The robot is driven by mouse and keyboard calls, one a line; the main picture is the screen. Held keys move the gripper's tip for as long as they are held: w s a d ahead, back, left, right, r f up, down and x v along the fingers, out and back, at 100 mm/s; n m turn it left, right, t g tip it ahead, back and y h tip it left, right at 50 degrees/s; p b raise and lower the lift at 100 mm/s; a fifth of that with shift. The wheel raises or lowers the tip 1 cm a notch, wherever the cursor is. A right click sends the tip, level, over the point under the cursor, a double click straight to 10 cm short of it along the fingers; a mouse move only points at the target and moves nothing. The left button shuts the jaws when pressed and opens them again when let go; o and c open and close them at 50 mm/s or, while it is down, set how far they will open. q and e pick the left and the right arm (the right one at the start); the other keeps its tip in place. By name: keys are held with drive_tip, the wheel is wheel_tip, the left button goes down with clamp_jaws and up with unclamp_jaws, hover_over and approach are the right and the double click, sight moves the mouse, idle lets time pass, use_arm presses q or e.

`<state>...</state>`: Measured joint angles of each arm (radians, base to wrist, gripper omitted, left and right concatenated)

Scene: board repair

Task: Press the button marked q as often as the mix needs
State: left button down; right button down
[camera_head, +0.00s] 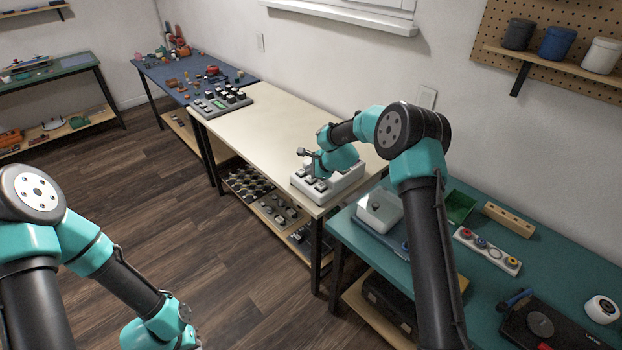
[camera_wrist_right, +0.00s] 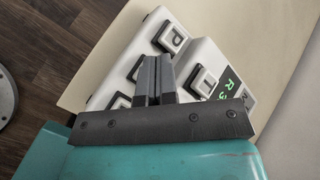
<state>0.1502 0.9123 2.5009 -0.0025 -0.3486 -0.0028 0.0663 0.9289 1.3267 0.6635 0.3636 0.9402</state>
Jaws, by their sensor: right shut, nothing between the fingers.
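A white button box (camera_head: 329,183) stands on the near end of the cream table. In the right wrist view the box (camera_wrist_right: 208,52) shows several dark-framed keys and a small dark display with green characters, perhaps R and 3. One key (camera_wrist_right: 171,37) bears a mark like a P; I cannot make out a q for certain. My right gripper (camera_wrist_right: 153,60) is shut and empty, its fingertips over the box between the keys; I cannot tell whether they touch. My left gripper (camera_head: 188,328) is low at the bottom edge, far from the box, its fingers not clear.
The cream table (camera_head: 262,128) is mostly bare, with a grey unit (camera_head: 221,103) of dark knobs at its far end. A teal bench (camera_head: 480,275) on the right holds a white container (camera_head: 380,210), a green tray (camera_head: 460,206) and other parts. A wall stands behind.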

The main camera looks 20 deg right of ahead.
drive_tip(key=shift+f, duration=0.1)
idle(0.6)
drive_tip(key=shift+f, duration=0.35)
drive_tip(key=shift+f, duration=0.55)
idle(1.1)
drive_tip(key=shift+r, duration=1)
drive_tip(key=shift+r, duration=2.5)
